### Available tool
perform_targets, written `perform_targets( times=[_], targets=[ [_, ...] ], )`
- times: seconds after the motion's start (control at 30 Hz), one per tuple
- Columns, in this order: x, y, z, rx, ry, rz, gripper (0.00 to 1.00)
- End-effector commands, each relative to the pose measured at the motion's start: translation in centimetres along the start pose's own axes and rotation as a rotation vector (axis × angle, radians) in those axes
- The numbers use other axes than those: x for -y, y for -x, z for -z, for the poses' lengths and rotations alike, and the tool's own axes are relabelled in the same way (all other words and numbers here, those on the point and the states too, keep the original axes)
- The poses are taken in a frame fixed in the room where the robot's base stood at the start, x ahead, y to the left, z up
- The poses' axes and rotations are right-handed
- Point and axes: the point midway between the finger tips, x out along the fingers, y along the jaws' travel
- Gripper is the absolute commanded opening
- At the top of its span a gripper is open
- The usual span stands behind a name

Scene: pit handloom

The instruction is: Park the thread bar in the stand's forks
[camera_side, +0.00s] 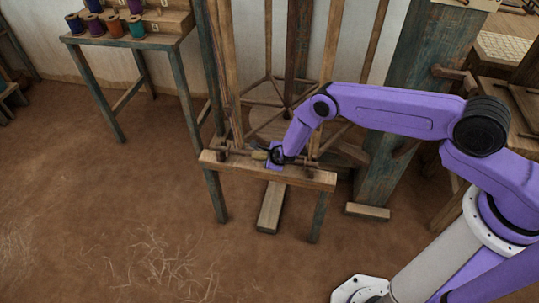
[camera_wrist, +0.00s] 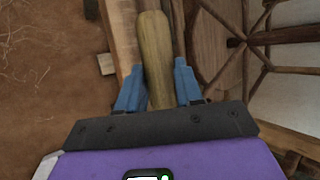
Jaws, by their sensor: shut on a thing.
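In the side view, my gripper (camera_side: 272,160) is low at the wooden stand, just above and behind its front plank (camera_side: 212,162). A short olive-yellow piece of the thread bar (camera_side: 259,155) shows beside the fingers. In the wrist view, my gripper (camera_wrist: 158,88) has its two blue fingers on either side of the thick olive-brown bar (camera_wrist: 154,50), which runs lengthwise away from the wrist. The stand's plank lies along the bar's left (camera_wrist: 122,35).
A small table (camera_side: 150,42) with several thread spools stands at the back left. Upright wooden posts rise behind the stand, and a thick blue-green post (camera_side: 405,85) stands to its right. A spoked wooden wheel (camera_wrist: 235,42) is right of the fingers.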

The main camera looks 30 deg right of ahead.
Motion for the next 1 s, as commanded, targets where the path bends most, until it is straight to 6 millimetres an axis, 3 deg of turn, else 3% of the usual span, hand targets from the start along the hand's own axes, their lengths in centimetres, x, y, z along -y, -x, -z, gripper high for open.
perform_targets(
  times=[0.37, 0.4, 0.5, 1.0],
  targets=[
    [-0.07, -0.16, 0.03, 0.001, 0.000, 0.001, 0.00],
    [-0.07, -0.16, 0.03, 0.001, 0.000, 0.002, 0.39],
    [-0.07, -0.16, 0.03, 0.001, 0.000, 0.001, 0.65],
    [-0.09, 0.71, 0.09, -0.002, 0.000, 0.000, 0.65]
  ],
)
